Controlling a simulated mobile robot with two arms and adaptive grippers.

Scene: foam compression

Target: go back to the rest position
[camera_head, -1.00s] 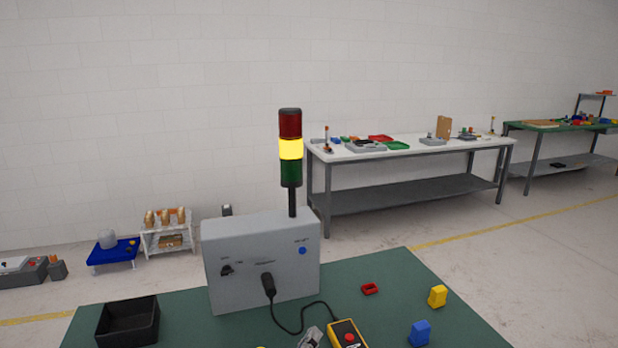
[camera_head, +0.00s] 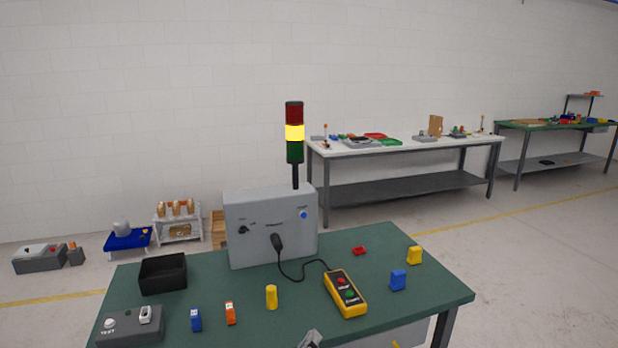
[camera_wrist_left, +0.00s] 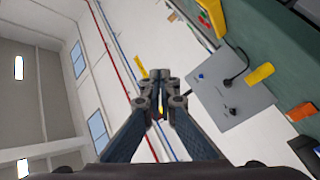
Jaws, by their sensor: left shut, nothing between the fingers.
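My left gripper (camera_head: 311,339) shows only as a grey tip at the bottom edge of the head view, in front of the green table (camera_head: 215,290). In the left wrist view its fingers (camera_wrist_left: 160,82) are drawn together, shut and empty. They appear clear of the table, with wall and floor behind them. My right gripper is in neither view.
On the table stand a grey control box (camera_head: 270,228) with a lit yellow lamp (camera_head: 295,132), a yellow pendant (camera_head: 345,294), a black bin (camera_head: 163,274) and several small coloured pieces. A white table (camera_head: 400,150) stands behind.

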